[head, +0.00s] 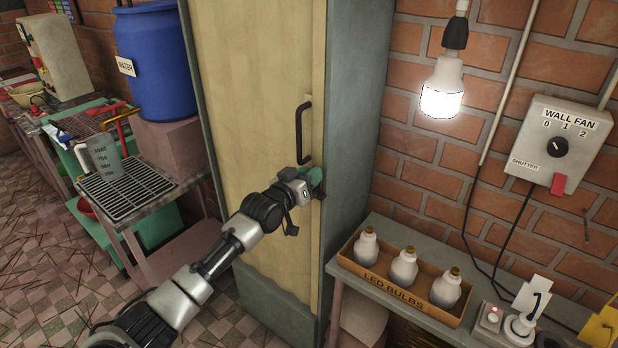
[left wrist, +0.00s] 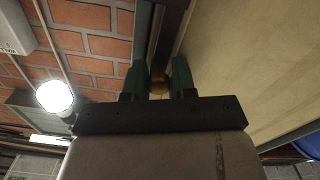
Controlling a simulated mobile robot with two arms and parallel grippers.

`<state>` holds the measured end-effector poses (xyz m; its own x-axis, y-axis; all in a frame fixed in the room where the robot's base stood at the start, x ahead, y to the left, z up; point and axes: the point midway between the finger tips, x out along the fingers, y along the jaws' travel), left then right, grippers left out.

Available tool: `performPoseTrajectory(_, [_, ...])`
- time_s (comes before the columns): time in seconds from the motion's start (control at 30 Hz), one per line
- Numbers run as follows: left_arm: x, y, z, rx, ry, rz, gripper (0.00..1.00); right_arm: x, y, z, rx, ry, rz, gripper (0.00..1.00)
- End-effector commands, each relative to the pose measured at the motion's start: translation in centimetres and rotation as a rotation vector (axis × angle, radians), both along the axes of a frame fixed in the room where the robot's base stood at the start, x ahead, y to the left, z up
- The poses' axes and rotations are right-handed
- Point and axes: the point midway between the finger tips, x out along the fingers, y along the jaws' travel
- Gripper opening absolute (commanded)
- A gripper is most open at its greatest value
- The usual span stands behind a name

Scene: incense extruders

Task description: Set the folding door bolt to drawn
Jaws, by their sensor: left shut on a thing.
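The cream folding door (head: 255,90) stands closed-looking in a grey-green frame (head: 355,90), with a dark vertical handle (head: 304,132) near its right edge. My left gripper (head: 316,181) is at that edge, just below the handle. In the left wrist view, the green fingers of my left gripper (left wrist: 160,82) are shut on a small brass-coloured bolt knob (left wrist: 159,88) beside the dark door edge. The rest of the bolt is mostly hidden by the gripper, so I cannot tell its setting. My right gripper is not in view.
Right of the door, a bench (head: 378,279) holds a box of LED bulbs (head: 403,289) below a wall fan switch box (head: 555,145). A lit bulb (head: 441,90) hangs nearby. At left are a blue water barrel (head: 155,60) and a rack with a measuring jug (head: 103,158).

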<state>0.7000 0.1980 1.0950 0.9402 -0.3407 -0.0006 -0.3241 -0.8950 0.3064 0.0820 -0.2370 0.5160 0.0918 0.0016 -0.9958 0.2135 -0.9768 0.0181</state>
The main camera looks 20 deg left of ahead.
Motion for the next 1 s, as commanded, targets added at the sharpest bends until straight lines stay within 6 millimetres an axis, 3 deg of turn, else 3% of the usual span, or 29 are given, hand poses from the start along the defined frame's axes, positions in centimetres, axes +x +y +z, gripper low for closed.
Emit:
performPoseTrajectory(0.13, [0.0, -0.2, -0.2, -0.011, 0.003, -0.003, 0.00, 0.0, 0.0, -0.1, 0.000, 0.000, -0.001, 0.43])
performPoseTrajectory(0.17, [0.0, -0.2, -0.2, -0.011, 0.003, -0.003, 0.29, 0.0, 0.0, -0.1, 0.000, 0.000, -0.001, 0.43])
performPoseTrajectory(0.3, [0.0, -0.2, -0.2, -0.008, 0.002, -0.002, 0.48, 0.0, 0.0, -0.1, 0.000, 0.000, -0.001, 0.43])
performPoseTrajectory(0.67, [-0.5, 0.1, -0.3, -0.005, 0.001, -0.001, 0.48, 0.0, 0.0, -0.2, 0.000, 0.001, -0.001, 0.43])
performPoseTrajectory(1.0, [-5.5, 1.9, -0.4, -0.003, 0.002, -0.001, 0.48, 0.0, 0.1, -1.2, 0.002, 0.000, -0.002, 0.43])
